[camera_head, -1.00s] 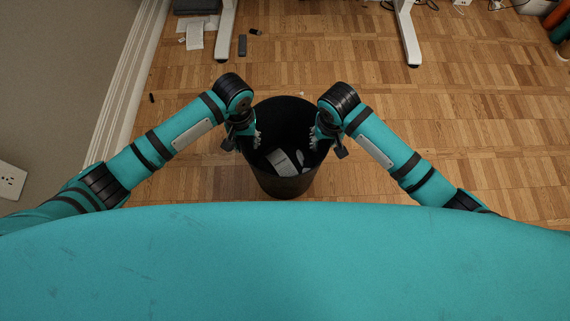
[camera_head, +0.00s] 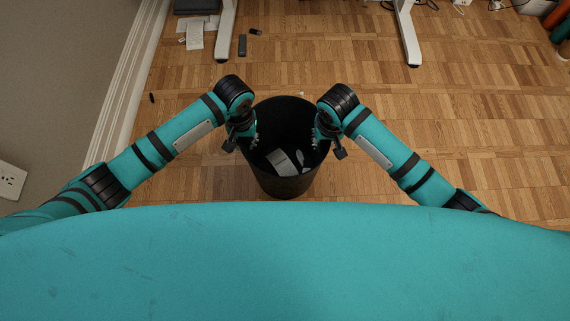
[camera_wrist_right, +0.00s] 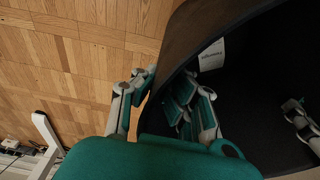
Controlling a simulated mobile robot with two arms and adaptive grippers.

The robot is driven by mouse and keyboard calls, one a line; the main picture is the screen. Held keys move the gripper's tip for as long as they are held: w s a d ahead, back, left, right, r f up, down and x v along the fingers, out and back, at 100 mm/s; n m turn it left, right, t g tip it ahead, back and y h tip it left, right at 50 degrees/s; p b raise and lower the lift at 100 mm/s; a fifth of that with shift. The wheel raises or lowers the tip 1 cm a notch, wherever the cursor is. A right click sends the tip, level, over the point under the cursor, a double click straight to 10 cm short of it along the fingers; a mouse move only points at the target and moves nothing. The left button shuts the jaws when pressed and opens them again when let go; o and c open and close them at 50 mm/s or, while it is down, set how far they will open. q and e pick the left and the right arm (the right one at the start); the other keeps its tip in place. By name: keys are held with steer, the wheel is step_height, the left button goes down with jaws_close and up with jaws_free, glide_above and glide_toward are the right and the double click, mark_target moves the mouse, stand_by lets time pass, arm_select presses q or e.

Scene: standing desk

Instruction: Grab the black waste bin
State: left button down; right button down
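The black waste bin (camera_head: 285,182) stands upright on the floor between my two arms, its mouth facing up. My left gripper (camera_head: 244,140) is at its left rim, with a finger inside the mouth. My right gripper (camera_head: 323,137) is at its right rim. The right wrist view shows my right gripper (camera_wrist_right: 157,100) straddling the wall of the bin (camera_wrist_right: 187,38), one finger outside and the other inside, both close against it. Both grippers look shut on the rim; the left one's outer finger is mostly hidden.
Pale paper scraps (camera_head: 280,161) lie inside the bin. White desk legs (camera_head: 408,35) stand beyond it, with papers (camera_head: 195,34) and small dark items on the floor at the back left. A wall with white skirting (camera_head: 125,85) runs along the left. Parquet right of the bin is clear.

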arm_select(q)
steer(key=shift+w+a, duration=0.1)
steer(key=shift+a, duration=0.1)
arm_select(e)
steer(key=shift+d, duration=0.2)
